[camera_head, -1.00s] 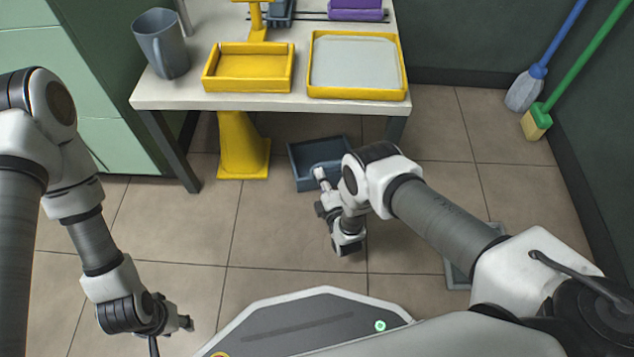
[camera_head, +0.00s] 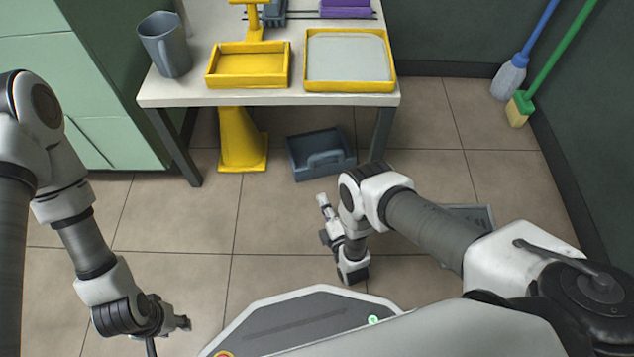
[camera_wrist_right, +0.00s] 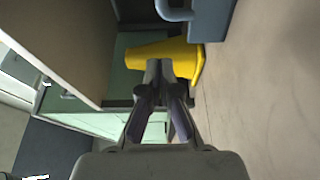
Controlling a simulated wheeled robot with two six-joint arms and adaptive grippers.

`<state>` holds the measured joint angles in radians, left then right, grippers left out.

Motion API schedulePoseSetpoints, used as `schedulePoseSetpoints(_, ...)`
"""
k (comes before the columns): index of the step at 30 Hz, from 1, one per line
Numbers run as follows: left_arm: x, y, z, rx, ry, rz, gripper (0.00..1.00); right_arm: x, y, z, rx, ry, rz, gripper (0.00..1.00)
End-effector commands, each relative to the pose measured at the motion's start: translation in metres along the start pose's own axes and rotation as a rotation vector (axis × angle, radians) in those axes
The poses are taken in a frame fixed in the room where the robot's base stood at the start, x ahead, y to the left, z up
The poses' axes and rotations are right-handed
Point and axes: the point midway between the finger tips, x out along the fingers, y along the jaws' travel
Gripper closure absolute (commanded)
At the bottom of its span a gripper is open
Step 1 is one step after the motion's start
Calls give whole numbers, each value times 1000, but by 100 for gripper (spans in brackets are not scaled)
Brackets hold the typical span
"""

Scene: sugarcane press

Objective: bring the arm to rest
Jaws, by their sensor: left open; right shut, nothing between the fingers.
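My right arm reaches in from the right in the head view, bent down at the wrist. My right gripper (camera_head: 324,205) hangs low over the floor, in front of the blue-grey bin under the table and apart from it. In the right wrist view the fingers (camera_wrist_right: 158,75) are together and hold nothing; the yellow pedestal (camera_wrist_right: 185,60) is beyond them. My left gripper (camera_head: 184,323) is at the lower left, open and empty over bare floor; its fingers are small and hard to make out.
The white table (camera_head: 200,95) carries a grey jug (camera_head: 166,45), a yellow tray (camera_head: 249,66) and a yellow-rimmed tray (camera_head: 349,87). Under it are the yellow pedestal (camera_head: 241,142) and blue-grey bin (camera_head: 320,155). A mop (camera_head: 508,79) and broom (camera_head: 519,108) lean at right.

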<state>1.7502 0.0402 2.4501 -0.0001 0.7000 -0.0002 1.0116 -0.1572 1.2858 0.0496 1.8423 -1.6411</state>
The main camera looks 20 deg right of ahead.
Motion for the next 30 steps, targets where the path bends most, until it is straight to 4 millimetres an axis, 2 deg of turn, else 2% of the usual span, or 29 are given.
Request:
schedulePoseSetpoints(3,-3,0,0,0,0,0,59,-6,0,0,0,0,0,100)
schedulePoseSetpoints(10,-2,0,0,0,0,0,59,-6,-1,0,0,0,1,100)
schedulePoseSetpoints(14,-4,0,0,0,0,0,59,6,12,1,-2,0,25,100)
schedulePoseSetpoints(17,-8,0,0,0,0,0,59,33,40,9,-10,-7,76,100)
schedulePoseSetpoints(21,-16,0,0,0,0,0,59,76,100,32,-35,-28,145,100)
schedulePoseSetpoints(24,-24,0,0,0,0,0,59,96,147,58,-48,-48,96,100)
schedulePoseSetpoints(27,-31,0,0,0,0,0,59,91,168,82,71,-75,-90,100)
schedulePoseSetpoints(29,-35,0,0,0,0,0,59,73,171,94,200,-113,-241,100)
schedulePoseSetpoints(30,-37,0,0,0,0,0,59,53,170,99,309,-155,-357,100)
